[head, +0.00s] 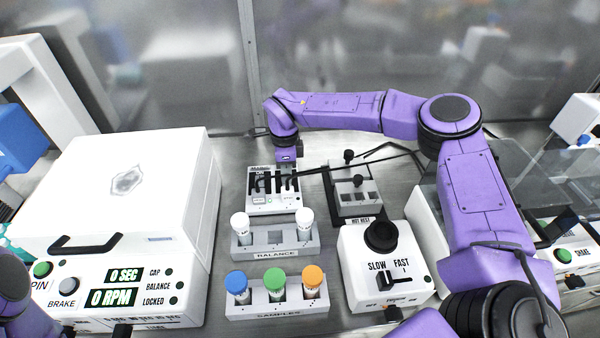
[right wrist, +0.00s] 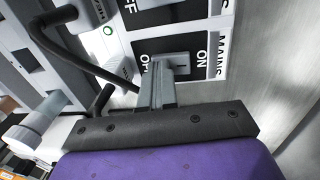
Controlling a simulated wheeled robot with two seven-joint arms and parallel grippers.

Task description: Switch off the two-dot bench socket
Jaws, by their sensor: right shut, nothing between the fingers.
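The bench socket panel (head: 268,204) is a white unit behind the balance rack, with black-labelled switches partly hidden by my right gripper (head: 274,184). In the right wrist view a grey switch (right wrist: 178,62) sits on a black plate marked ON and OFF, beside the word MAINS. The shut, empty fingers of my right gripper (right wrist: 158,92) are at this switch, close to its OFF side; whether they touch it I cannot tell. A second switch plate (right wrist: 160,10) is partly cut off at the top. I cannot make out the dot marks clearly. My left gripper is out of view.
The balance rack (head: 272,252) and samples rack (head: 276,312) with capped tubes stand in front of the panel. A white centrifuge (head: 130,180) is at left. A hot-rest block (head: 357,200) and a SLOW/FAST mixer (head: 360,290) are at right.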

